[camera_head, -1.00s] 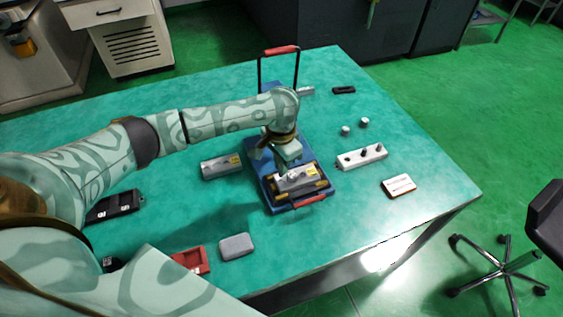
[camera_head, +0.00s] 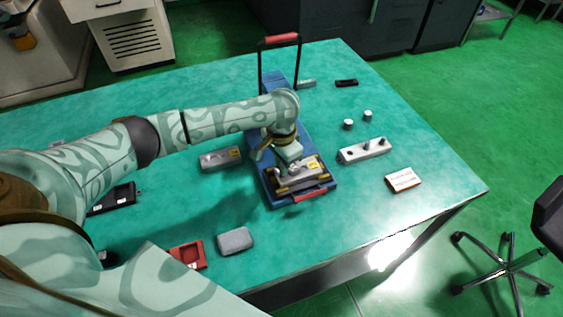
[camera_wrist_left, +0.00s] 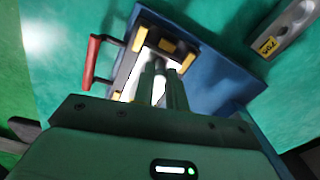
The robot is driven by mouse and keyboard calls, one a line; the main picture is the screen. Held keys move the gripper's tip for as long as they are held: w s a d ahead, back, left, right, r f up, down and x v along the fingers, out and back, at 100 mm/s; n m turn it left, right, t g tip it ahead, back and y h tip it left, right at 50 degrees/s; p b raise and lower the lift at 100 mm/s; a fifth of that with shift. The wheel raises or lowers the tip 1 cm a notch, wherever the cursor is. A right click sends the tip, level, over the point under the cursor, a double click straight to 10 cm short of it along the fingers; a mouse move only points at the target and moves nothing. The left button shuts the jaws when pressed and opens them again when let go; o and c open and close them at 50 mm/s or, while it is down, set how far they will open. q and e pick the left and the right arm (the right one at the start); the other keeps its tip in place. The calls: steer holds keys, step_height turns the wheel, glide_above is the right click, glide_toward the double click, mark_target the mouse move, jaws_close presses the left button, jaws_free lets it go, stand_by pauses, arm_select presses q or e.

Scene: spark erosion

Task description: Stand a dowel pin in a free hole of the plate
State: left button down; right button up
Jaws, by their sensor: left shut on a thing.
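My left gripper (camera_head: 292,169) points down over the bright metal plate (camera_head: 312,171) on the blue carrier. In the left wrist view, its two fingers (camera_wrist_left: 160,68) are close together, shut on a small grey piece that seems to be a dowel pin. The fingers hide most of it, and I cannot tell whether its lower end touches the plate. The plate also shows bright in the left wrist view (camera_wrist_left: 131,88), in a dark frame with yellow corner pieces. Its holes cannot be made out. My right gripper is out of view.
The blue carrier (camera_head: 270,95) has a tall red-topped handle (camera_head: 281,38) at its far end. A grey block with a yellow label (camera_head: 219,160) lies left of it. A grey bar with dark knobs (camera_head: 375,149) and two small cylinders (camera_head: 348,124) stand right.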

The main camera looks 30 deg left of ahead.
arm_select(q)
steer(key=shift+f, duration=0.1)
steer(key=c, duration=1.3)
jaws_free()
steer(key=shift+c, duration=0.2)
step_height(320, 180, up, 16)
steer(key=p, duration=0.7)
steer(key=shift+p, duration=0.4)
steer(key=shift+r, duration=0.2)
